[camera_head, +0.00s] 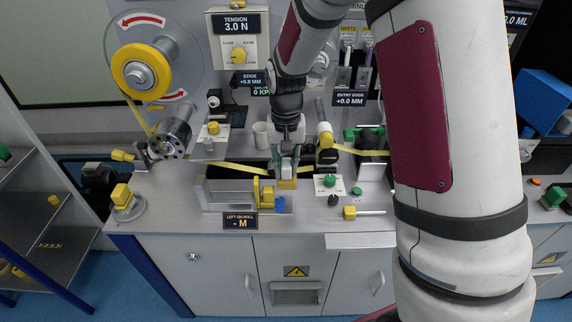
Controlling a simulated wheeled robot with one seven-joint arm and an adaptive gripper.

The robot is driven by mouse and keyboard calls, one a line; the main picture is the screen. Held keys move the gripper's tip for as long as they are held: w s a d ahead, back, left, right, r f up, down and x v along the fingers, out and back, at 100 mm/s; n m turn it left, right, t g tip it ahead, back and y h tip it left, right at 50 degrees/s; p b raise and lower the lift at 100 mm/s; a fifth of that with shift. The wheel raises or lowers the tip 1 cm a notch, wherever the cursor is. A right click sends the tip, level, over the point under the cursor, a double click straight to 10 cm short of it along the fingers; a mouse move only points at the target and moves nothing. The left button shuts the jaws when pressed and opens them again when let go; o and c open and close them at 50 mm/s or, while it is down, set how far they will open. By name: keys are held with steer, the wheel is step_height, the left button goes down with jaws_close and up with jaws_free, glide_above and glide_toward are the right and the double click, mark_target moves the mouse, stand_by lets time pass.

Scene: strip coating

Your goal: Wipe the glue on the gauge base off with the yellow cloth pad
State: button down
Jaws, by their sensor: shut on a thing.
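My gripper (287,165) points straight down over the middle of the bench, just behind the front edge of the machine. It is shut on a yellow block-like piece, the yellow cloth pad (288,184), which shows just below the fingertips. The pad is at the right end of a dark open trough, near a yellow bracket (264,192) and a small blue block (280,204). I cannot make out the gauge base or any glue for certain. Whether the pad touches a surface below it cannot be told.
A white plate with a green knob (329,181) and a yellow-handled tool (350,212) lie right of the gripper. My arm hides much of the right side.

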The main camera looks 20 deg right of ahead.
mark_target(286, 183)
step_height(286, 183, down, 5)
steer(key=shift+f+b, duration=0.1)
steer(key=shift+b, duration=1.1)
steer(key=shift+s+f, duration=0.2)
steer(key=shift+s, duration=0.05)
steer(key=shift+s+a+r+p, duration=0.2)
steer(key=shift+s+p, duration=0.15)
steer(key=shift+s, duration=0.25)
steer(key=shift+s+a+r+p, duration=0.1)
steer(key=shift+s+a+p, duration=0.1)
steer(key=shift+s+p, duration=0.3)
steer(key=shift+s+a+f, duration=0.1)
steer(key=shift+s+a, duration=0.1)
steer(key=shift+s, duration=0.35)
steer(key=shift+s+a+f, duration=0.1)
steer(key=shift+s+a, duration=0.05)
steer(key=shift+s, duration=0.35)
steer(key=shift+f, duration=0.25)
steer(key=shift+f, duration=0.35)
steer(key=shift+f, duration=0.25)
